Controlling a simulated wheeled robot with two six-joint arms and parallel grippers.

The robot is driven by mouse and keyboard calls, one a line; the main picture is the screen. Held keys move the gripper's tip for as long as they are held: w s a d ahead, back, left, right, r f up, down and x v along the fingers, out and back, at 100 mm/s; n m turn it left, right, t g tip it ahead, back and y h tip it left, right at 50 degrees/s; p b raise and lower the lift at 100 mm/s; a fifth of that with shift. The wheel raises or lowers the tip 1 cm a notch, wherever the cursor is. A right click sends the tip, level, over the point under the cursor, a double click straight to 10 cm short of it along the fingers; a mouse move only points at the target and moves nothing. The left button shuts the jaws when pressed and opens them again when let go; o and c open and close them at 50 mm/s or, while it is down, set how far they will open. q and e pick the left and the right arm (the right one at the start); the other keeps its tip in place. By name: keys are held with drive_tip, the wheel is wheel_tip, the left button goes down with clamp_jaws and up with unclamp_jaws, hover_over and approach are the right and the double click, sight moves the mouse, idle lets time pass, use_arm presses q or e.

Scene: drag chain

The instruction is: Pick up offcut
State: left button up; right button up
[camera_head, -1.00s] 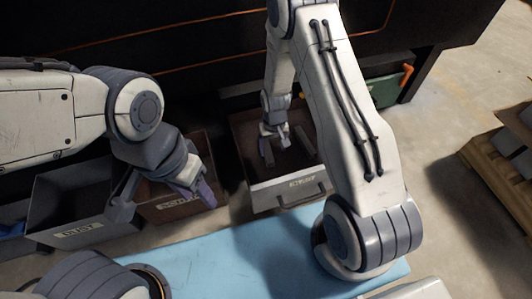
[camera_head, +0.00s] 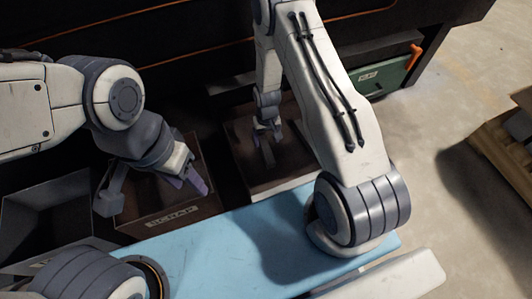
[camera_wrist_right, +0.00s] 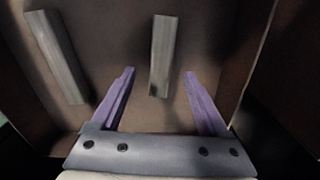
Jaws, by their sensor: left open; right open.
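Two grey bar-like offcuts lie apart in a brown open bin in the right wrist view. One offcut (camera_wrist_right: 163,55) lies ahead of the fingertips of my right gripper (camera_wrist_right: 158,85), in line with the gap between them. The other offcut (camera_wrist_right: 57,57) lies further left, outside the fingers, slightly tilted. The purple fingers are spread and empty. In the head view my right gripper (camera_head: 266,130) reaches down into the bin (camera_head: 285,182); the offcuts are hard to make out there. My left gripper (camera_head: 152,192) is open and empty above the bin marked SCRAP (camera_head: 172,219).
A grey open bin (camera_head: 60,212) stands left of the SCRAP bin. A dark machine (camera_head: 190,60) rises behind the bins. A green box with an orange handle (camera_head: 385,76) is at the back right. A wooden pallet (camera_head: 500,148) stands on the right; the floor before it is clear.

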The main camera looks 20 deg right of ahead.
sight(266, 149)
drive_tip(key=shift+a+f+b, duration=0.1)
drive_tip(key=shift+f+b, duration=2.15)
drive_tip(key=shift+f, duration=0.45)
drive_tip(key=shift+r, duration=0.1)
clamp_jaws()
